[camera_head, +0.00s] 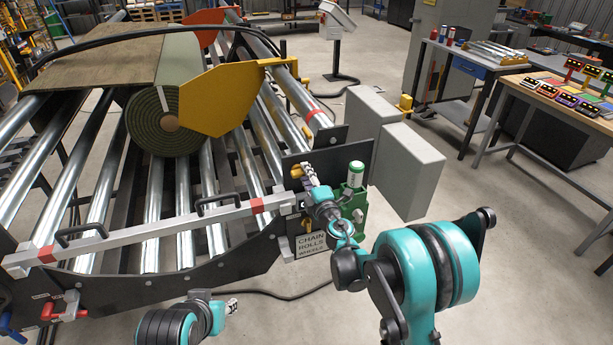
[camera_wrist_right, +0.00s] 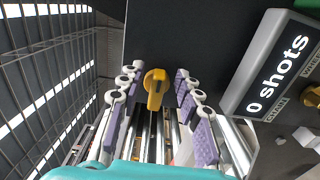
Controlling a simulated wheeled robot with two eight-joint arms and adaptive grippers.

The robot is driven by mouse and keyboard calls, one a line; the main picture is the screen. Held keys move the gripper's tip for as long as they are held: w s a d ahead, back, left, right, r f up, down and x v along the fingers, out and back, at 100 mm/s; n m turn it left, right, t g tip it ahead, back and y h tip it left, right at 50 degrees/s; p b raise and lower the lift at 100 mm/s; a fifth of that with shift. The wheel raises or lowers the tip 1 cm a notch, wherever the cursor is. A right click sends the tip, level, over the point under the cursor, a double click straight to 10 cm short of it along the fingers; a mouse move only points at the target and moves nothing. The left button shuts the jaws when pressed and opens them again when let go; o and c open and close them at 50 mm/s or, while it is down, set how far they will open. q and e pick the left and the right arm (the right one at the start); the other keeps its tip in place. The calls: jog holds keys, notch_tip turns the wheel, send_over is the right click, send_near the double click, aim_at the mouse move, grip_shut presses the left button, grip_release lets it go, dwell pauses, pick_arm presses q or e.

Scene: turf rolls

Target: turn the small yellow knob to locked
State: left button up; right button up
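A small yellow knob (camera_wrist_right: 156,82) sits on a dark plate in the right wrist view, its handle pointing down in the picture. It also shows in the head view (camera_head: 296,172), beside the fingers. My right gripper (camera_wrist_right: 154,100) is open, with one purple-padded finger on each side of the knob and visible gaps between; it also shows in the head view (camera_head: 311,180). Whether the fingers overlap the knob in depth is unclear. My left gripper (camera_head: 231,305) is low in the head view, small and partly hidden by its arm, away from the knob.
A grey display reading "0 shots" (camera_wrist_right: 271,70) is close on the right, with another yellow part (camera_wrist_right: 312,97) beside it. A green device (camera_head: 355,190), a "CHAIN ROLLS WHEELS" sign (camera_head: 311,246) and grey boxes (camera_head: 408,170) surround the corner. A turf roll (camera_head: 165,122) lies on metal rollers.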

jog(key=v, duration=1.2)
jog(key=s+d+r+m+g+h, duration=0.1)
jog(key=s+d+r+m+h, duration=0.3)
jog(key=d+m, duration=0.35)
jog(key=s+d+r+m+g+h, duration=0.2)
jog(key=s+d+m+h, duration=0.25)
jog(key=d+m, duration=0.3)
jog(key=s+a+f+m+g+y, duration=0.1)
jog(key=s+f+m+g, duration=0.2)
jog(key=s, duration=0.6)
jog(key=s+a+f+m+g+y, duration=0.2)
jog(key=s+f, duration=0.4)
jog(key=s, duration=0.4)
jog(key=shift+s+m+g, duration=0.35)
jog(key=shift+m+g, duration=0.35)
jog(key=shift+g, duration=0.4)
